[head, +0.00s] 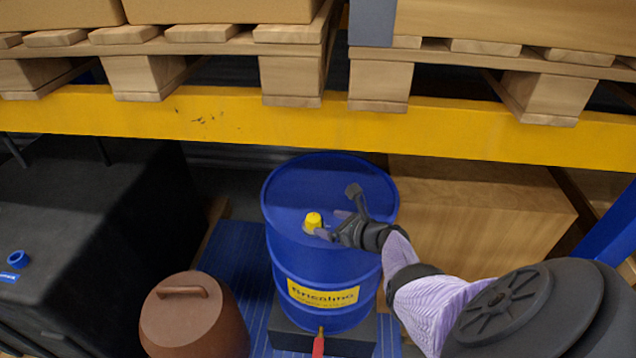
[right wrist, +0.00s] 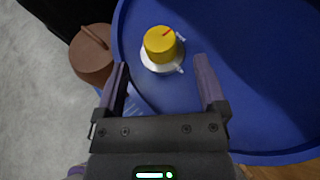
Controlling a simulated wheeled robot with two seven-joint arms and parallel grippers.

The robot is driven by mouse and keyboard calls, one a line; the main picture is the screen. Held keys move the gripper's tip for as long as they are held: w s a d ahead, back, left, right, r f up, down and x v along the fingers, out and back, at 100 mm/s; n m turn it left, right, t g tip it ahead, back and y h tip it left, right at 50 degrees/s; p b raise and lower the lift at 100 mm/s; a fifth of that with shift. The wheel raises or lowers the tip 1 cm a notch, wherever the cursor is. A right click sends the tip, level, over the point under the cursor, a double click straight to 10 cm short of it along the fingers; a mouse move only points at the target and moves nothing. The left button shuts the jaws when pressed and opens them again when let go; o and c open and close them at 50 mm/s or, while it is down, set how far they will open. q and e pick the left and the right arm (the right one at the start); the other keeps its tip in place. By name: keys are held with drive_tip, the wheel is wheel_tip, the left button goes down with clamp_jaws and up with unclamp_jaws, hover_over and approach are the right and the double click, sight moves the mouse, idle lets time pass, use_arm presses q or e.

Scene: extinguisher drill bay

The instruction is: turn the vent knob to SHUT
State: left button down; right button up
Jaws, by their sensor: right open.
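The vent knob (head: 313,221) is a small yellow cap on top of a blue drum (head: 290,187). In the right wrist view the knob (right wrist: 158,45) sits on a white collar, with a red mark on its top pointing to the upper right. No SHUT lettering is readable. My right gripper (head: 328,222) is open and empty, just right of the knob in the head view. In the right wrist view the knob is just beyond the open fingertips (right wrist: 161,63), roughly centred between them. I see no contact. My left gripper is out of view.
A yellow rack beam (head: 200,117) with wooden pallets crosses above the drum. A brown lidded pot (head: 180,320) stands at the front left and a black tank (head: 90,220) at the left. A wooden crate (head: 480,215) is to the right. A red-handled tap (head: 319,344) is at the drum's front.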

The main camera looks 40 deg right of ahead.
drive_tip(key=p+v, duration=0.1)
drive_tip(key=v, duration=0.2)
drive_tip(key=shift+w+r, duration=0.1)
drive_tip(key=shift+r, duration=0.05)
drive_tip(key=shift+s, duration=0.35)
